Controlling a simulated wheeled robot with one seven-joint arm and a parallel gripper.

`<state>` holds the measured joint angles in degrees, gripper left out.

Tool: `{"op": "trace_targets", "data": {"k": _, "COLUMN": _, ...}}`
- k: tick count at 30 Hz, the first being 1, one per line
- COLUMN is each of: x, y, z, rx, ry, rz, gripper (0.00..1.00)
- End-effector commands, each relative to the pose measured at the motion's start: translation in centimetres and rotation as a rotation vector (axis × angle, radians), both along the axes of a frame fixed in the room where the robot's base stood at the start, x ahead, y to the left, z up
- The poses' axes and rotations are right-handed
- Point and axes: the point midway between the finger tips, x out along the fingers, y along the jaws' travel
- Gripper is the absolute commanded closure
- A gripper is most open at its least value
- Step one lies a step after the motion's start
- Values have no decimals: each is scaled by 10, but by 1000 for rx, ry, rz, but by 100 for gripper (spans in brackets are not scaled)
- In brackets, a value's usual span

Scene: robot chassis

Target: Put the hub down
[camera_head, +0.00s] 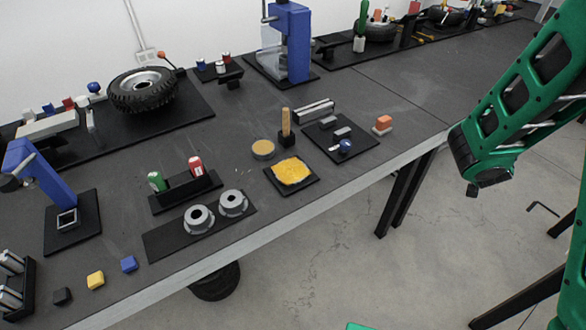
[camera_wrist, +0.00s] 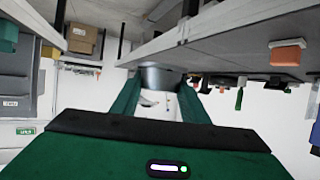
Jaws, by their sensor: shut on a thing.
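In the wrist view my gripper (camera_wrist: 158,103) has its green fingers closed on the hub (camera_wrist: 155,77), a grey round metal part at their tips. Only part of the hub shows between the fingers. In the head view my green arm hangs at the right, beyond the front edge of the bench; the fingers and the held hub cannot be made out there.
A black holder (camera_head: 186,192) with a green and a red can stands behind the plate. A yellow-filled tray (camera_head: 292,172) and an orange-topped block (camera_head: 382,124) lie to the right; the block also shows in the wrist view (camera_wrist: 288,53). A blue press (camera_head: 289,40) stands behind.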

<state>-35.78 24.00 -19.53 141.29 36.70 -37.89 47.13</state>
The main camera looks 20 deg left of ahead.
Motion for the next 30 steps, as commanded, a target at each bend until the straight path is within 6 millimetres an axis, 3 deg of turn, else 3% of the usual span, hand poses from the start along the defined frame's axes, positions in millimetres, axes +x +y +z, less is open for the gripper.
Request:
{"op": "trace_targets", "data": {"k": 5, "x": 0, "y": 50, "z": 1, "rx": 1, "ry": 1, "rz": 78, "gripper": 91}}
{"op": "trace_targets", "data": {"k": 14, "x": -29, "y": 210, "z": 5, "rx": -4, "ry": 5, "rz": 327, "gripper": 91}}
{"op": "trace_targets", "data": {"k": 20, "x": -74, "y": 312, "z": 10, "rx": -5, "ry": 6, "rz": 495, "gripper": 91}}
{"op": "trace_targets", "data": {"k": 24, "x": -117, "y": 379, "z": 15, "rx": -3, "ry": 4, "rz": 613, "gripper": 91}}
{"op": "trace_targets", "data": {"k": 30, "x": -187, "y": 457, "z": 22, "rx": -1, "ry": 0, "rz": 765, "gripper": 91}}
